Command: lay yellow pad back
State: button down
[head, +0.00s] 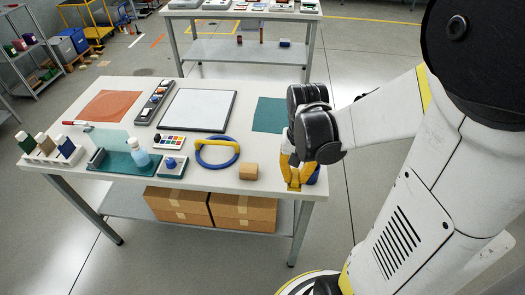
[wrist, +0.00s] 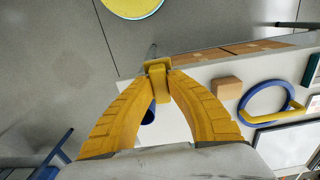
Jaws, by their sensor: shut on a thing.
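My gripper (head: 296,184) is at the right front corner of the white table (head: 250,183), fingers pointing down. In the wrist view its yellow fingers (wrist: 158,72) are closed at the tips on a small yellow block, which looks like the yellow pad (wrist: 158,68). In the head view the pad cannot be told apart from the yellow fingers. A blue rounded thing (head: 314,175) is just behind and right of the fingers, and it also shows between them in the wrist view (wrist: 148,116). Whether the pad touches it or the table, I cannot tell.
A wooden block (head: 248,171) and a blue ring with a yellow bar (head: 217,150) lie left of my gripper. A green mat (head: 270,114) lies behind it. A framed white board (head: 198,110) is mid-table.

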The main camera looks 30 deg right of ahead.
jog(key=b, duration=0.3)
send_over(279, 179)
notch_tip(279, 179, down, 6)
jog(key=shift+s+f, duration=0.1)
jog(key=shift+s, duration=0.05)
notch_tip(279, 179, down, 4)
jog(key=shift+d+f+b, duration=0.1)
jog(key=shift+b, duration=1.15)
jog(key=c, duration=1.8)
grip_release()
jog(key=shift+f, duration=0.1)
jog(key=o, duration=0.4)
jog(key=shift+c, duration=0.2)
